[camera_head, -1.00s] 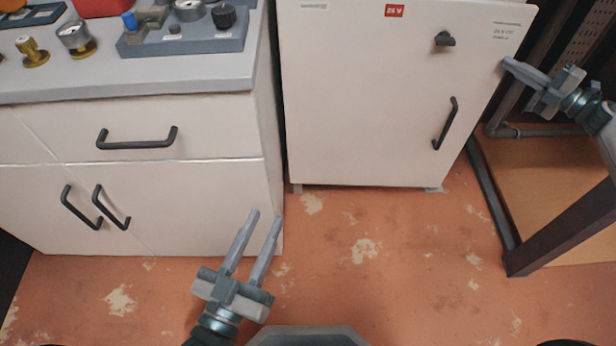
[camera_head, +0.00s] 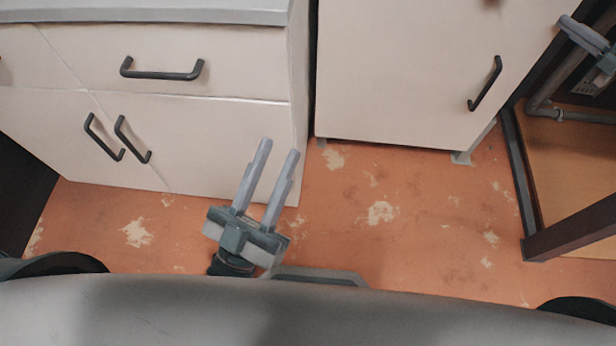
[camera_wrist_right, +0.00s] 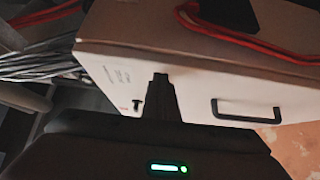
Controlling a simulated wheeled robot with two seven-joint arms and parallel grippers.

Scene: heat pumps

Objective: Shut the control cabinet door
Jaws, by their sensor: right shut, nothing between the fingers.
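The white control cabinet door (camera_head: 400,70) fills the upper middle right of the head view, with a dark bar handle (camera_head: 485,84) near its right edge. Its upper part is cut off. My right gripper (camera_head: 566,22) is shut and empty, close by the door's right edge; contact is unclear. In the right wrist view, the shut fingers (camera_wrist_right: 161,80) reach over the door face (camera_wrist_right: 200,90), left of the handle (camera_wrist_right: 248,112). How far the door stands open cannot be told. My left gripper (camera_head: 279,149) is open and empty, low before the drawer cabinet.
A white drawer cabinet (camera_head: 200,130) with dark handles stands to the left. A dark metal frame (camera_head: 575,230) stands at the right. Red cables (camera_wrist_right: 240,38) and grey cables (camera_wrist_right: 40,65) show in the right wrist view. Worn orange floor (camera_head: 410,200) lies open before the control cabinet.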

